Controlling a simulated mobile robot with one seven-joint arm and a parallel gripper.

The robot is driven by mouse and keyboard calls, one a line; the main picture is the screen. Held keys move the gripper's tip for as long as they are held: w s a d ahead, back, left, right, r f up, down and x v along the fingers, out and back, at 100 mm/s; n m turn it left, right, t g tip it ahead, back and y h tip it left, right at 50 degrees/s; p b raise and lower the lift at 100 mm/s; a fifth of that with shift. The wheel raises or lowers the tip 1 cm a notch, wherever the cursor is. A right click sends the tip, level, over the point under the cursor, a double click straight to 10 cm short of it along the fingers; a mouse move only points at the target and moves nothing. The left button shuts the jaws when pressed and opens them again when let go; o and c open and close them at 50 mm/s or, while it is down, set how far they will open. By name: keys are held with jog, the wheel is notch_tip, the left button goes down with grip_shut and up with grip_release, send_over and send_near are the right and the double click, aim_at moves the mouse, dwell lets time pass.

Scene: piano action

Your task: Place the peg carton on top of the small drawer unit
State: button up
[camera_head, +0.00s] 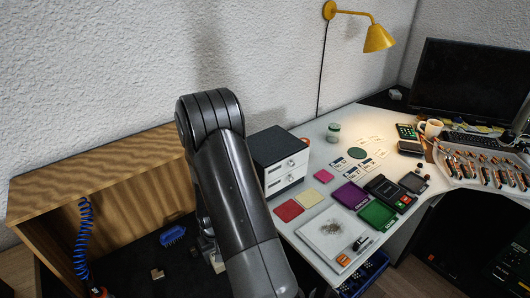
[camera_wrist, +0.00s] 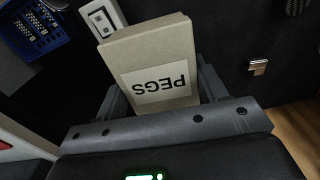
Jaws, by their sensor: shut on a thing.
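The peg carton (camera_wrist: 160,75) is a beige box with a white label reading PEGS, upside down in the wrist view. My gripper (camera_wrist: 160,90) is shut on it, with one finger along each side. In the head view my own arm hides most of the gripper and the carton. The small drawer unit (camera_head: 280,157) has a dark top and white drawer fronts with small handles. It stands on the left end of the light desk, just right of my arm. The visible part of its top is bare.
The desk (camera_head: 313,245) holds coloured trays, cards, a jar (camera_head: 333,133) and a white tray of parts. A wooden shelf (camera_head: 90,185) stands left of my arm. A blue basket (camera_head: 365,275) is below the desk edge. A yellow lamp (camera_head: 377,38) hangs on the wall.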

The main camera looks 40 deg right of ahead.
notch_tip(320, 180, up, 42)
jog(key=d, duration=0.1)
jog(key=w+d, duration=0.3)
jog(key=d, duration=0.6)
jog(key=w+d, duration=0.3)
jog(key=d, duration=0.6)
jog(key=s+d+n, duration=0.1)
jog(key=s+d, duration=0.1)
jog(key=d, duration=0.9)
jog(key=s+d, duration=0.2)
jog(key=d, duration=0.9)
send_over(275, 146)
notch_tip(275, 146, down, 12)
jog(key=shift+s+f, duration=0.1)
jog(key=shift+f, duration=2.2)
